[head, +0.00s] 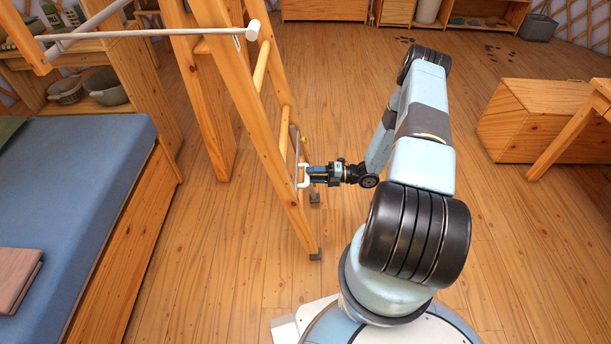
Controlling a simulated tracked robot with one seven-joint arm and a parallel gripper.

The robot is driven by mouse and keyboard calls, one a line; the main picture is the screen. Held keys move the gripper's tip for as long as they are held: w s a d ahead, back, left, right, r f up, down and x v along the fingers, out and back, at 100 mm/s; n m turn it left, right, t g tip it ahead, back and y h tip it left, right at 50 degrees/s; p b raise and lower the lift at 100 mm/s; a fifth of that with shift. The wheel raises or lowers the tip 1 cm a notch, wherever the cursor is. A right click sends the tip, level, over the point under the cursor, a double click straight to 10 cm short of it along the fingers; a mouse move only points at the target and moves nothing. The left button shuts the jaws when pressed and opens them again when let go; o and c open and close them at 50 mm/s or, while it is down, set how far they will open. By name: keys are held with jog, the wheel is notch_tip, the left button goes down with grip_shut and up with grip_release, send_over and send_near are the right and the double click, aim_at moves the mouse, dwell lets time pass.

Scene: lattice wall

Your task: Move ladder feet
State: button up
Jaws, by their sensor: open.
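A wooden ladder (272,160) leans up toward the upper left, with its lower end on the plank floor. Its two feet end in dark grey caps, the near foot (315,256) and the far foot (314,198).
A bed with a blue mattress (75,190) stands left of the ladder. A shelf with baskets (108,87) is behind it. A wooden chest (525,118) stands at the right. A white rod (150,33) crosses the ladder's upper part.

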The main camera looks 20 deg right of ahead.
jog(key=shift+x, duration=1.2)
grip_shut()
jog(key=shift+f, duration=0.1)
